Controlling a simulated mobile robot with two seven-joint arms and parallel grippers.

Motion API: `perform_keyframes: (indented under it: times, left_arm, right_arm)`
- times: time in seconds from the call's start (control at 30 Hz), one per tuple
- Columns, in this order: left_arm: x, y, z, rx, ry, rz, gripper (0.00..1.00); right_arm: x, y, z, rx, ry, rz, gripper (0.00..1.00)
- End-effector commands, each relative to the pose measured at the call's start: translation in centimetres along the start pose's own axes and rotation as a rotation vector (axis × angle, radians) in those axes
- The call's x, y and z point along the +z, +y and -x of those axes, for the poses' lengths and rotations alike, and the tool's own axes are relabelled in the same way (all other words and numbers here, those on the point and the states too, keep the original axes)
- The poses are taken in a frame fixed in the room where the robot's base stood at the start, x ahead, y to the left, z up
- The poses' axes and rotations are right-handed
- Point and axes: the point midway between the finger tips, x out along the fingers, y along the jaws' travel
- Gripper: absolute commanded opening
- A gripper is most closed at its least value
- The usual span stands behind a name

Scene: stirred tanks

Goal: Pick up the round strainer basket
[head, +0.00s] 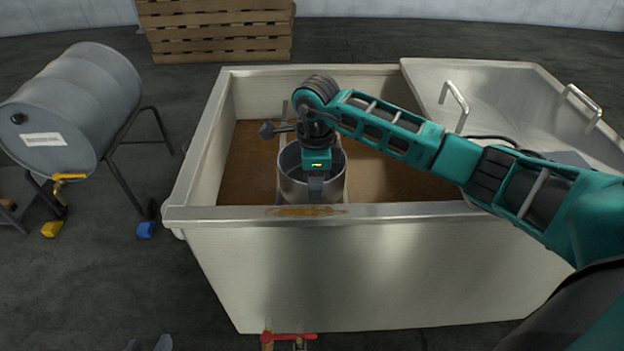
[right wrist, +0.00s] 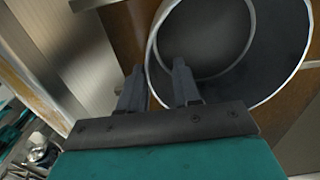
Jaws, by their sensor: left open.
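The round strainer basket (head: 293,188) is a grey metal cylinder inside the open steel tank (head: 350,260), close to its front wall. My right gripper (head: 316,190) points down at the basket's near side. In the right wrist view the basket (right wrist: 240,85) shows its round pale rim. There my right gripper (right wrist: 158,85) is open, one finger inside the rim and the other outside, with the wall between them. Contact cannot be told. My left gripper (head: 148,344) is open and empty at the bottom edge of the head view; only its fingertips show.
The tank has brown contents (head: 250,165) and a raised lid (head: 500,95) with handles at the right. A grey drum (head: 75,105) on a stand is at the left. A wooden pallet (head: 220,30) stands behind. A red-handled valve (head: 290,337) is below the tank front.

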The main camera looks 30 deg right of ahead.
Motion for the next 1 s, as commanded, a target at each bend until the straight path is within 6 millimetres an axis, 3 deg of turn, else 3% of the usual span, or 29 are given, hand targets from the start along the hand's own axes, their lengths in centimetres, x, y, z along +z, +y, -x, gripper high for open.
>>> perform_keyframes:
  times: [0.23,0.5,0.83,1.0]
  left_arm:
    - [0.4,0.3,-0.7,0.01,0.009,-0.001,0.44]
    - [0.1,0.6,-0.7,0.015,0.006,0.002,0.44]
    - [0.1,0.5,-0.7,0.013,0.009,0.002,0.44]
    - [0.1,0.3,-0.7,0.01,0.01,0.002,0.44]
  right_arm:
    - [-0.5,0.2,-4.0,0.004,0.0,0.0,0.33]
    - [-0.5,0.1,-4.4,0.001,0.0,0.001,0.33]
    - [-0.5,0.1,-4.4,0.001,0.001,0.001,0.02]
    - [-0.5,0.1,-4.4,0.001,0.001,0.001,0.0]
